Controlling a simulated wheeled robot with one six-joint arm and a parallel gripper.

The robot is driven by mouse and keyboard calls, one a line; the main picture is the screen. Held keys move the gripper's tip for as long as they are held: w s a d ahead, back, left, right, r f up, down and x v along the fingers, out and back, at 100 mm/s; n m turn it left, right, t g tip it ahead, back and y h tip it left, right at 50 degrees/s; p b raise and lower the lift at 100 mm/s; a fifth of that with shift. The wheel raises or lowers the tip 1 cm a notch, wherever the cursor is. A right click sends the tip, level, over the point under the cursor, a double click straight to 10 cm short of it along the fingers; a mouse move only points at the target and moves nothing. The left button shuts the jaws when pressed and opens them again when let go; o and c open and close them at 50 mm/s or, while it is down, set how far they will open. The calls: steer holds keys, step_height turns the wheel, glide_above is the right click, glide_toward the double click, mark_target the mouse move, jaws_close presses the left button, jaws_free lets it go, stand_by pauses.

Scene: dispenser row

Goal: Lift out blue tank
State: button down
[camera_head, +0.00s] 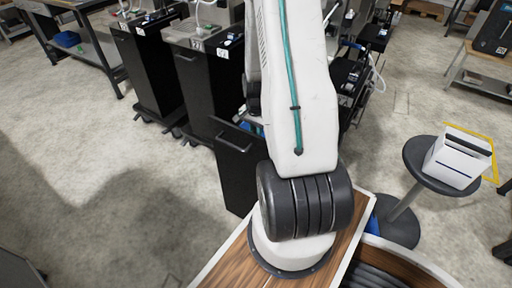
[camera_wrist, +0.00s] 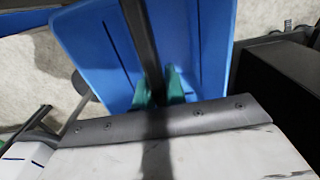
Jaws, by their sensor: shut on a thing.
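The blue tank (camera_wrist: 95,45) fills the upper middle of the wrist view, with a dark bar (camera_wrist: 139,35) running down across it. My gripper (camera_wrist: 160,88) has green fingertips on either side of the lower end of this bar and is shut on the tank there. The exact grip point is partly hidden by the grey-edged part in front. In the head view my arm covers the gripper. Only a small blue patch shows beside the arm there, and I cannot tell whether it is the tank.
Black dispenser cabinets (camera_head: 150,70) stand in a row at the upper left, one with an open-looking front panel (camera_head: 237,165). A round stool (camera_head: 414,160) with a white box (camera_head: 458,157) stands at right. In the wrist view a dark box (camera_wrist: 280,90) is close to the tank's right. Floor at left is clear.

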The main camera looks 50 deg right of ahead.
steer(key=shift+r, duration=0.1)
step_height(320, 180, up, 28)
stand_by(0.5)
steer(key=shift+s, duration=0.1)
